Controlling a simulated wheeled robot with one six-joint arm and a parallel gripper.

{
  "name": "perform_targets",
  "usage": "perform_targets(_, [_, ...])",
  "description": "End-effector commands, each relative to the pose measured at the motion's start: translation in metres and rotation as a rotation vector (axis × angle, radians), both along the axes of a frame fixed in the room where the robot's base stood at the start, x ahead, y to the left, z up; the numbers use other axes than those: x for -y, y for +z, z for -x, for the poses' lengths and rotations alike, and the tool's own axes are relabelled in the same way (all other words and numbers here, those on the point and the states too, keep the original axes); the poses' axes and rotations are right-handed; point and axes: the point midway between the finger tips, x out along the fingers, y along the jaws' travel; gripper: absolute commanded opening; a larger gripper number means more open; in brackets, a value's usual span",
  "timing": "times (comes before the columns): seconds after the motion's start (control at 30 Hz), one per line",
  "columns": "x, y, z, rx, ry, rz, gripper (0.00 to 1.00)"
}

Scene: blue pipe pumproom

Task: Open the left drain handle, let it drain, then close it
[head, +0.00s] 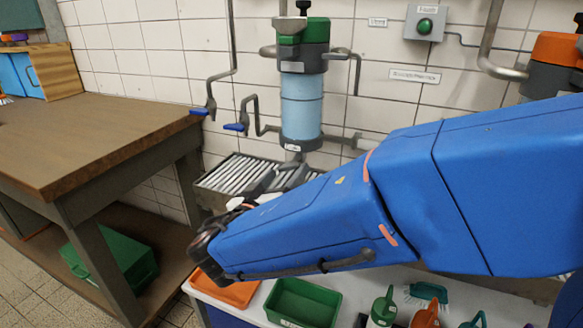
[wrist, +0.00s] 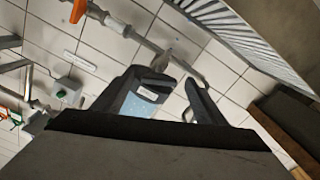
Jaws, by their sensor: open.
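Two blue-tipped levers show at the left of the blue filter in the head view: one lever (head: 199,111) on the long wall pipe, and one lever (head: 233,128) on the short bent pipe beside the filter. I cannot tell which is the left drain handle. The filter (head: 302,105) has a green and grey top and a light blue body. It also shows upside down in the wrist view (wrist: 142,103), beyond my fingers. My gripper (head: 281,181) is below the filter, partly hidden by my arm. In the wrist view my gripper (wrist: 165,98) is open, with nothing held.
A slatted metal grate (head: 225,175) lies below the levers. A wooden workbench (head: 100,130) stands at the left. Below my arm are an orange tray (head: 235,292) and a green tray (head: 300,300). Another orange-topped filter (head: 555,60) is at the right.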

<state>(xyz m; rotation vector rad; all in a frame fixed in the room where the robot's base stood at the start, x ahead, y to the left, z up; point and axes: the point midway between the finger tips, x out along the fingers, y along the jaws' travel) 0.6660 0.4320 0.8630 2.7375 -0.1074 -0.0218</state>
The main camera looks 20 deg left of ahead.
Motion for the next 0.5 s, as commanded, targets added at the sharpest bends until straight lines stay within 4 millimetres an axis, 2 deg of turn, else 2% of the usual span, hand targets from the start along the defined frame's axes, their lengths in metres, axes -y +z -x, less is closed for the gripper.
perform_targets(0.3, [-0.006,0.000,0.057,0.000,0.004,0.000,0.66])
perform_targets(0.5, [-0.007,0.000,0.085,0.000,0.003,0.000,0.66])
